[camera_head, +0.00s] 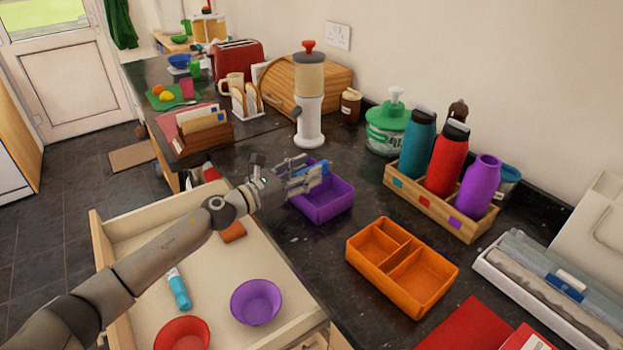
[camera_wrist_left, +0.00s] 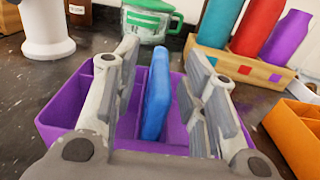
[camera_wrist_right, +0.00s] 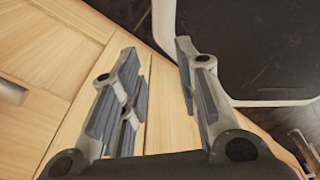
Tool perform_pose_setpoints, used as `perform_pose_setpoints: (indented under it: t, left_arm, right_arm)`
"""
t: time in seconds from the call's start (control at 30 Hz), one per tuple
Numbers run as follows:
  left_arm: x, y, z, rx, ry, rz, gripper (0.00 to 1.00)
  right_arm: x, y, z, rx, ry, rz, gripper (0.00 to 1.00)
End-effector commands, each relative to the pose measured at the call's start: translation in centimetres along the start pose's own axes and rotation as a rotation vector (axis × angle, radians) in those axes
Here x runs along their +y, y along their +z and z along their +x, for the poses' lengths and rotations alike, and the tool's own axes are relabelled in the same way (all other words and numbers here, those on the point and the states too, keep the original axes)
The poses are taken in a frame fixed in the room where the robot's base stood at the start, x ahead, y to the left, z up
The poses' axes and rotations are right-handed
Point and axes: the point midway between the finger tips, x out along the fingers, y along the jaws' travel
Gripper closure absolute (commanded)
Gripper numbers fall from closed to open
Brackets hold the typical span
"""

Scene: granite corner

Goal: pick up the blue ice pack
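The blue ice pack (camera_wrist_left: 157,95) stands on edge in the purple divided box (camera_wrist_left: 70,113), in the left wrist view. In the head view the ice pack (camera_head: 322,168) shows just past my left gripper (camera_head: 298,176), above the purple box (camera_head: 330,203) on the dark counter. My left gripper (camera_wrist_left: 165,80) is open, with one finger on each side of the ice pack. A gap shows on both sides of it. The lower part of the pack is hidden in the box. My right gripper (camera_wrist_right: 157,75) is open and empty in front of pale wooden cabinet fronts.
An orange divided box (camera_head: 402,268) stands to the right of the purple box. A wooden rack (camera_head: 432,205) with bottles and a white grinder (camera_head: 309,105) stand behind. Below my left arm is an open drawer (camera_head: 215,290) with bowls and a blue tube.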

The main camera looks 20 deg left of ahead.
Motion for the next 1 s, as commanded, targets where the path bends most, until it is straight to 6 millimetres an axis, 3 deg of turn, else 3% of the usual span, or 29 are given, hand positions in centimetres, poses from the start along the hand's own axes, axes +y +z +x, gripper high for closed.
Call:
perform_pose_setpoints:
  t: [0.3, 0.6, 0.9, 1.0]
  left_arm:
    - [0.0, 0.3, 3.7, -0.002, -0.001, -0.001, 0.61]
    - [-0.1, 0.1, 3.9, 0.000, -0.001, 0.000, 0.62]
    - [0.0, 0.1, 3.9, 0.000, -0.001, 0.000, 1.00]
    - [0.0, 0.1, 3.9, 0.000, -0.001, 0.000, 1.00]
  right_arm:
    - [0.0, -0.1, -1.1, -0.001, 0.000, 0.000, 0.70]
    - [0.0, -0.1, -1.1, -0.001, 0.000, 0.001, 0.70]
    - [0.0, 0.0, -1.1, -0.002, 0.000, 0.001, 0.70]
    - [0.0, 0.0, -1.1, -0.002, 0.000, 0.001, 0.70]
